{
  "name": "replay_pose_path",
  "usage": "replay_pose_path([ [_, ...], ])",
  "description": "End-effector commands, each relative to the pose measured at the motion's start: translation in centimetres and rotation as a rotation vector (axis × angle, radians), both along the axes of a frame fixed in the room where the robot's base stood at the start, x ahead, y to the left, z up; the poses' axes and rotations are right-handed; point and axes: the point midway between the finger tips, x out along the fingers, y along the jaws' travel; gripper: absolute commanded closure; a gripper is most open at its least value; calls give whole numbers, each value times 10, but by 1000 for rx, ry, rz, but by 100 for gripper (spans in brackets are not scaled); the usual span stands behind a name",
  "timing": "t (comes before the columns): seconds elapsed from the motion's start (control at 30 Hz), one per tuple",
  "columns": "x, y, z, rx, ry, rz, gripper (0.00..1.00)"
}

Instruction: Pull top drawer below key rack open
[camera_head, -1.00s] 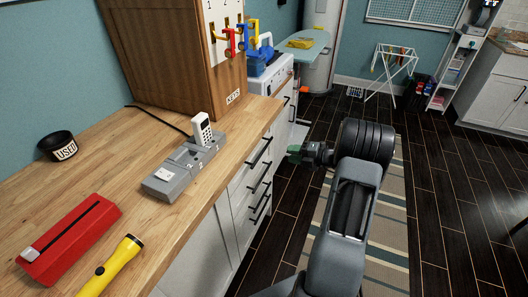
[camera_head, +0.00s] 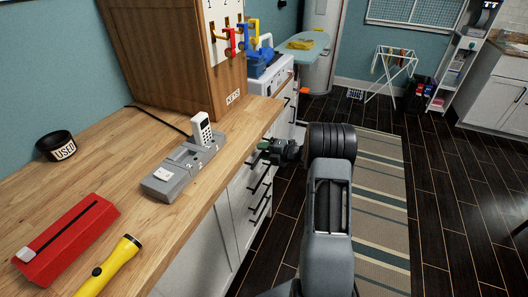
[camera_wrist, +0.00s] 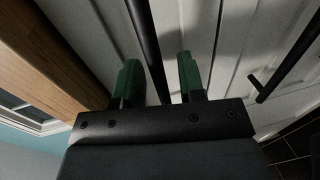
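The key rack (camera_head: 165,55) is a wooden box labelled KEYS on the counter, with coloured keys on its numbered side. The white drawers (camera_head: 238,186) are below it, under the counter edge, and look shut. My gripper (camera_head: 263,150) is at the top drawer front, just under the counter, and largely hides that drawer's handle. In the wrist view my gripper (camera_wrist: 159,78) is open, its two green fingers apart. The black bar handle (camera_wrist: 149,45) runs between them, with a finger on each side. I cannot tell whether either finger touches it.
Lower black handles (camera_head: 260,188) project below. In the wrist view another handle (camera_wrist: 285,68) is to the right. The wooden counter (camera_head: 110,195) overhangs on the left and holds a grey phone dock (camera_head: 170,180). Dark floor and a striped rug (camera_head: 380,200) lie open to the right.

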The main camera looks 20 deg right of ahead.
Motion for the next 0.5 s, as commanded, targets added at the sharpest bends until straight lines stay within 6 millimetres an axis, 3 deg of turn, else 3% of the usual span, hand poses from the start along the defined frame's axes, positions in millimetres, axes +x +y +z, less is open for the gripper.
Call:
replay_pose_path([
  [0.2,0,0,0,0,0,0,66],
  [0.5,0,0,0,0,0,0,94],
])
